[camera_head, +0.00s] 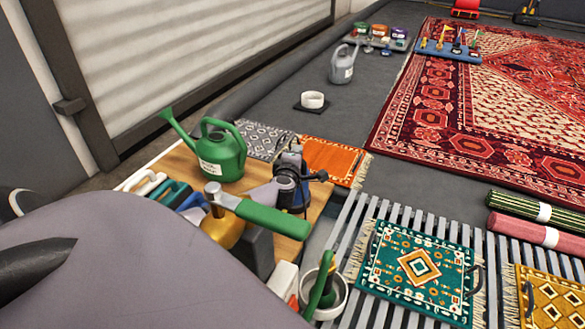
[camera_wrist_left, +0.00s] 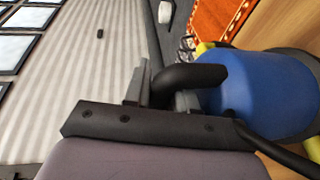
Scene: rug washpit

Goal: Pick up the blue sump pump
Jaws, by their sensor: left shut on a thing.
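The blue sump pump (camera_head: 298,198) stands upright, or nearly so, at the right side of the wooden board, with a dark top and a black handle. In the left wrist view its blue body (camera_wrist_left: 255,95) fills the right side. My left gripper (camera_head: 284,178) is at the top of the pump. In the left wrist view the left gripper (camera_wrist_left: 163,95) is shut on the pump's curved black handle (camera_wrist_left: 195,76). I cannot tell whether the pump's base touches the board. My right gripper is not in view.
A green watering can (camera_head: 222,155) stands left of the pump on the wooden board (camera_head: 178,165). A green-handled tool (camera_head: 262,213) and a yellow container (camera_head: 222,230) are in front. Rugs lie behind; a teal rug (camera_head: 385,285) lies on grey slats at right.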

